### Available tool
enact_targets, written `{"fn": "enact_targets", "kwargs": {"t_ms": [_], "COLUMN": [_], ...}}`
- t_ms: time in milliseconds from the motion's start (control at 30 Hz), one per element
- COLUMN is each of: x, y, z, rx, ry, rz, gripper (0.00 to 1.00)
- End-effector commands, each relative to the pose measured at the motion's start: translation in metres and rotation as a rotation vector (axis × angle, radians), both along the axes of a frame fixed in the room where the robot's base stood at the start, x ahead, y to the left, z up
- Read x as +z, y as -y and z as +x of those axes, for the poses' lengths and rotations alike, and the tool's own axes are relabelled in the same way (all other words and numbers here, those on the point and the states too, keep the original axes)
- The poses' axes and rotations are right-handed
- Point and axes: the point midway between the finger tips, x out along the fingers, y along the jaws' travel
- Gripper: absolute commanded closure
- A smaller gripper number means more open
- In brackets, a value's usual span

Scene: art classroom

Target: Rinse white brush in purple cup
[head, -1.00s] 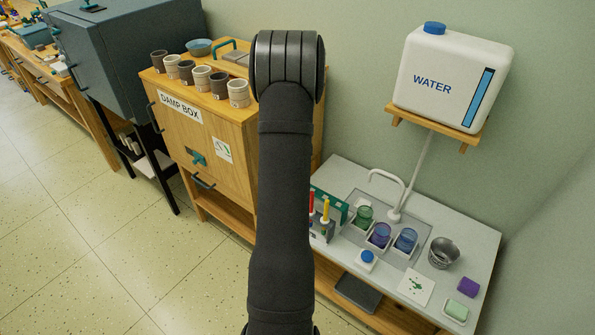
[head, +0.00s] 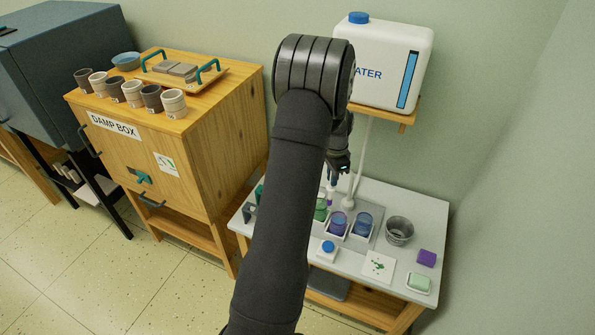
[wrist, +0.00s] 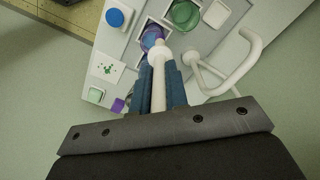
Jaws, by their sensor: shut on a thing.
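My gripper (head: 339,170) is above the sink table near the tap; in the wrist view its blue fingers (wrist: 159,88) are shut on the white brush (wrist: 158,82). The brush points away from the wrist camera, its far end overlapping the purple cup's near edge in the picture; I cannot tell its height above the cup. The purple cup (head: 338,223) stands in a white holder between the green cup and the blue cup; it also shows in the wrist view (wrist: 152,38). In the head view the brush is small and partly hidden by my arm.
The green cup (head: 320,211) and blue cup (head: 363,222) flank the purple one. The white tap (wrist: 238,68) rises close behind. A metal bucket (head: 399,231), splotched card (head: 379,265), purple block (head: 427,258) and blue-topped jar (head: 328,248) stand nearby. The water tank (head: 390,65) sits above.

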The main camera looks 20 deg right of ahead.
Motion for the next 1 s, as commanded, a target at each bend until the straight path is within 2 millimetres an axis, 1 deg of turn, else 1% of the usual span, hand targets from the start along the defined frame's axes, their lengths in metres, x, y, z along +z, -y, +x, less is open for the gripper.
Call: {"fn": "enact_targets", "kwargs": {"t_ms": [33,100,233,467,1000], "x": [0.000,0.000,-0.001,-0.011,-0.054], "y": [0.011,0.021,0.031,0.032,0.032], "z": [-0.009,-0.018,-0.026,-0.027,-0.027], "rx": [-0.004,-0.002,0.000,0.002,0.001], "ry": [0.000,0.000,0.000,-0.001,0.000], "rz": [0.000,0.000,0.000,0.001,0.000], "gripper": [1.00,1.00,1.00,1.00,1.00]}}
